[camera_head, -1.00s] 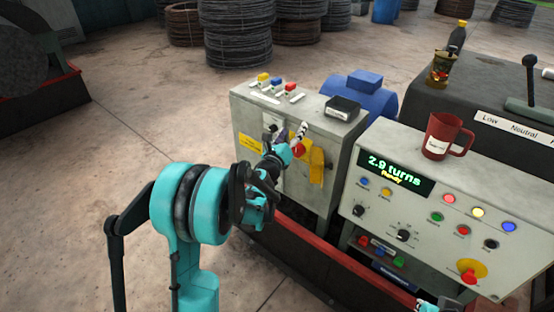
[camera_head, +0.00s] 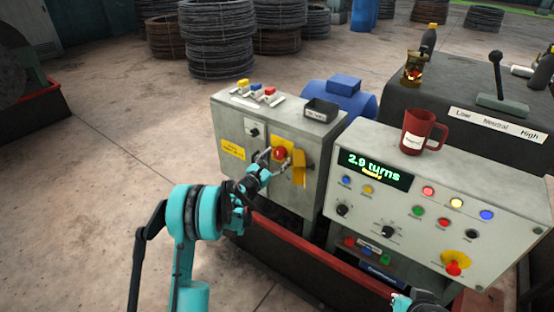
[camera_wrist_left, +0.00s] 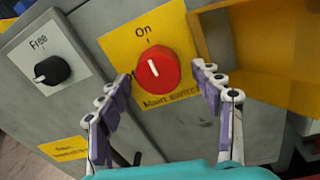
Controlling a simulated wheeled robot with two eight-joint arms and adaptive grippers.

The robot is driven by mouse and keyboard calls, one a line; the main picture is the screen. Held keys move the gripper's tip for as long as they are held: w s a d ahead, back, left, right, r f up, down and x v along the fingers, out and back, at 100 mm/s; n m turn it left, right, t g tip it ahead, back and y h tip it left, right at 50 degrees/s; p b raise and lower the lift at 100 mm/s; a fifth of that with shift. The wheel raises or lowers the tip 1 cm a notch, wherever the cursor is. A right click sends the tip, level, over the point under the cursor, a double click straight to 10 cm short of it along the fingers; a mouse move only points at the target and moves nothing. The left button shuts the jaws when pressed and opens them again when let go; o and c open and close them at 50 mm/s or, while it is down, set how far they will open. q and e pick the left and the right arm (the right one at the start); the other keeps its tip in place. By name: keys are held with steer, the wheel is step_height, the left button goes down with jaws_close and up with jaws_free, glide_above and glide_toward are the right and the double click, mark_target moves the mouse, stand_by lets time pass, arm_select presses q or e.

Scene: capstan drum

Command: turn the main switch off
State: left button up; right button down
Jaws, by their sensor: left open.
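The main switch is a red round knob (camera_wrist_left: 158,71) on a yellow plate lettered "On" above it. Its white mark points up, toward "On". In the head view the red knob (camera_head: 280,153) sits on the front of the grey cabinet. My left gripper (camera_wrist_left: 161,75) is open, with one finger on each side of the knob. I cannot tell whether either finger touches it. In the head view my left gripper (camera_head: 273,161) reaches the cabinet front from the lower left. A small teal and white part of my right arm's end (camera_head: 402,302) shows at the bottom edge.
A yellow hinged cover (camera_wrist_left: 255,45) stands just right of the switch. A black "Free" knob (camera_wrist_left: 52,70) is to its left. The control panel (camera_head: 400,250) with buttons and a "2.9 turns" display stands to the right. A red mug (camera_head: 418,132) rests on top.

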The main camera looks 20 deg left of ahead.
arm_select(q)
steer(key=shift+w, duration=0.25)
steer(key=c, duration=1.2)
steer(key=shift+o, duration=0.2)
steer(key=shift+d+n, duration=0.1)
steer(key=shift+n, duration=0.2)
steer(key=n+b, duration=0.1)
steer(key=n, duration=0.7)
steer(key=shift+r+g+b, duration=0.15)
steer(key=shift+g+b, duration=0.15)
steer(key=shift+b, duration=0.05)
steer(key=n, duration=0.4)
steer(key=shift+d+h, duration=0.1)
steer(key=shift+h, duration=0.2)
steer(key=n+b, duration=0.1)
steer(key=n, duration=0.3)
steer(key=shift+r+n+g, duration=0.15)
steer(key=shift+n+g, duration=0.15)
